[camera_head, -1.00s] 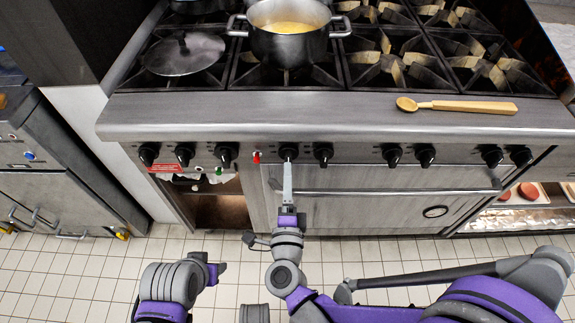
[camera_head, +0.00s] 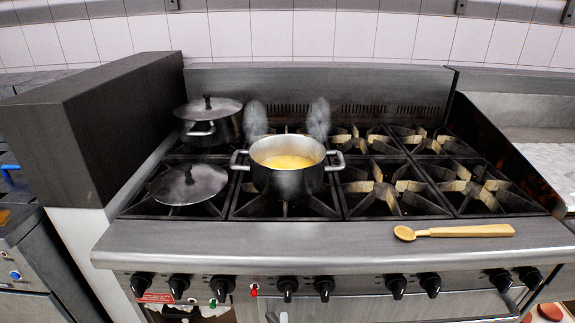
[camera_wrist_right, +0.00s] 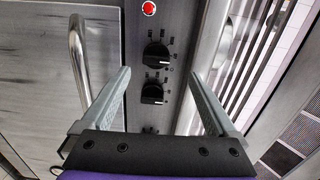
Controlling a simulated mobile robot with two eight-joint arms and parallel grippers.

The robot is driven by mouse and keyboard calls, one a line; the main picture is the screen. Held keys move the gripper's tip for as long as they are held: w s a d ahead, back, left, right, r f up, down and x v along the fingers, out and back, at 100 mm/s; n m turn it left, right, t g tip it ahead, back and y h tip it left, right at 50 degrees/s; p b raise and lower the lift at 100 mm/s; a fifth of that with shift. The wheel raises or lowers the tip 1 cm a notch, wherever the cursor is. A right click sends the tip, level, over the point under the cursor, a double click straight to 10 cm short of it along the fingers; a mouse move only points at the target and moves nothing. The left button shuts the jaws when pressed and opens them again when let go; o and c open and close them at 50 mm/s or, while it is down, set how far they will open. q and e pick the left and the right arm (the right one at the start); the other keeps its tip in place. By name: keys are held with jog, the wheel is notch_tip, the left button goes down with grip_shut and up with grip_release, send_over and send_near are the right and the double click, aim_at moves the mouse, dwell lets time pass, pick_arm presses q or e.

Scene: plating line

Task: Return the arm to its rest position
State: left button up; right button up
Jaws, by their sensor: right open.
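My right gripper (camera_wrist_right: 159,74) shows in the right wrist view with its two grey fingers spread apart and nothing between them. Past the fingers is the stove's front panel, with black knobs (camera_wrist_right: 156,54) and a red light (camera_wrist_right: 148,8). The rest of my right arm is out of the head view. My left gripper is in neither current view.
A steel pot (camera_head: 287,181) of yellow liquid stands on the stove, with a loose lid (camera_head: 188,184) to its left and a lidded pot (camera_head: 209,122) behind. A wooden spoon (camera_head: 455,231) lies on the front ledge (camera_head: 320,243). An oven handle (camera_wrist_right: 77,55) is near the gripper.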

jog(key=s+d+f+n+g, duration=0.4)
jog(key=s+d+n+g, duration=0.3)
jog(key=d+n, duration=0.2)
jog(key=s+d+f+n+g, duration=0.4)
jog(key=s+d+n+g, duration=0.35)
jog(key=d, duration=0.25)
pick_arm(q)
notch_tip(320, 180, up, 22)
jog(key=w+t+p, duration=0.1)
jog(key=p, duration=1.8)
jog(key=shift+w+r+p, duration=0.2)
jog(key=shift+w+p, duration=0.1)
pick_arm(e)
notch_tip(320, 180, up, 22)
jog(key=w+t, duration=0.2)
jog(key=shift+a+n+h, duration=0.3)
jog(key=shift+a+n, duration=0.05)
jog(key=shift+n, duration=0.1)
pick_arm(q)
jog(key=shift+s, duration=0.1)
